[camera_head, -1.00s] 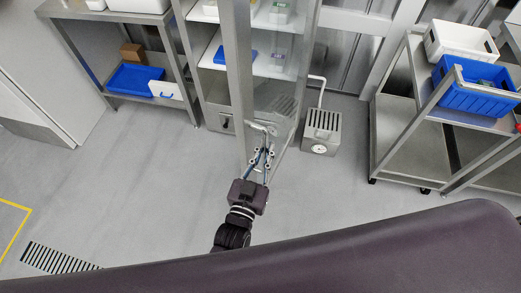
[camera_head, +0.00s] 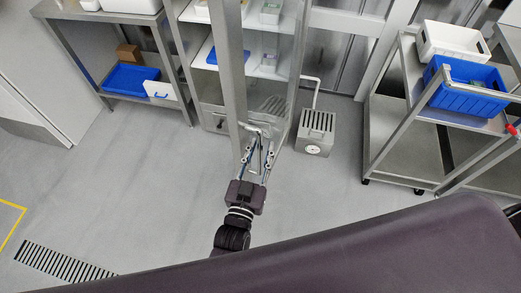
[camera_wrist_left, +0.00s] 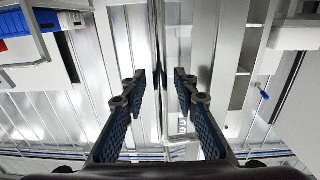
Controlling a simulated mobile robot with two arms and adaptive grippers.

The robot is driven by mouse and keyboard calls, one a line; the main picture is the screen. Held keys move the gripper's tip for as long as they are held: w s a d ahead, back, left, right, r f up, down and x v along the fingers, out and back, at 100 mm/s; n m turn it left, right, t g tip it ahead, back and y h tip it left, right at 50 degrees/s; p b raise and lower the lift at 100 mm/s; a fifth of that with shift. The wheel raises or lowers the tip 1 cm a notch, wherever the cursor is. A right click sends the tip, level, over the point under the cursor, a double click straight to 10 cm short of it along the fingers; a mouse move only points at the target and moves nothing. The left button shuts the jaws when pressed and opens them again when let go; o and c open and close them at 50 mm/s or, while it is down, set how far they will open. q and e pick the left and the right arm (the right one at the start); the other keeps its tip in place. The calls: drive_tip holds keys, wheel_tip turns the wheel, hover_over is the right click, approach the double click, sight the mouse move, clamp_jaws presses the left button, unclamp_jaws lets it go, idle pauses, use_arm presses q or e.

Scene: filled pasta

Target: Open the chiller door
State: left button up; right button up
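The chiller (camera_head: 212,118) is a steel cabinet with white shelves at the upper middle of the head view. Its glass door, framed by a steel post (camera_head: 232,75), stands ajar, swung out from the cabinet front. My left gripper (camera_head: 257,160) is at the lower part of the door, by the door handle (camera_head: 253,127). In the left wrist view, the fingers of my left gripper (camera_wrist_left: 160,78) are apart, with a vertical steel bar between them. I cannot tell whether they touch it. My right gripper is not in view.
A steel table (camera_head: 100,17) with a blue tray (camera_head: 131,78) below stands left. A vented steel box (camera_head: 315,133) sits on the floor right of the chiller. A steel trolley (camera_head: 402,145) with a blue crate (camera_head: 468,93) stands right. The floor at left is clear.

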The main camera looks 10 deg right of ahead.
use_arm(q)
drive_tip(key=shift+s+a+f, duration=0.15)
drive_tip(key=shift+s+a, duration=0.05)
drive_tip(key=shift+s, duration=0.15)
drive_tip(key=v, duration=1.1)
drive_tip(key=shift+s, duration=0.15)
